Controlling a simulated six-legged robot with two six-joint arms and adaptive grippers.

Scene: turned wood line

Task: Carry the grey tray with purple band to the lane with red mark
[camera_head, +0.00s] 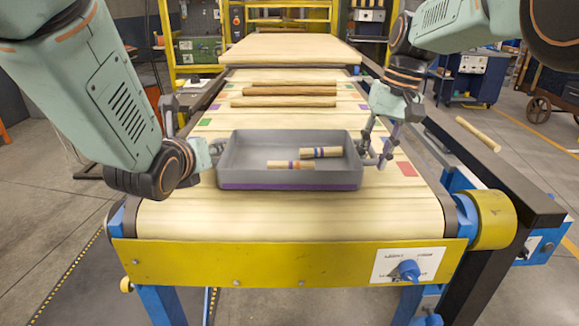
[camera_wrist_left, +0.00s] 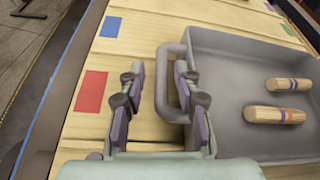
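The grey tray (camera_head: 240,180) with a purple band along its lower front sits on the wooden belt, with short banded wood pieces (camera_head: 290,165) inside. In the left wrist view the tray (camera_wrist_left: 235,45) has a bar handle (camera_wrist_left: 162,85). My left gripper (camera_wrist_left: 158,100) is open, with one finger outside the handle bar and the other in its loop; a gap shows. My right gripper (camera_head: 377,150) is at the tray's right end by its handle, fingers apparently apart; contact is unclear. A red mark (camera_head: 405,168) lies right of the tray; another red mark (camera_wrist_left: 90,92) shows in the left wrist view.
Several turned rods (camera_head: 285,91) lie across the belt behind the tray. Green (camera_head: 205,122) and other coloured marks line the belt edges. A yellow front rail (camera_head: 250,260) closes the near end. Bare belt lies in front of the tray. One rod (camera_head: 478,134) lies off to the right.

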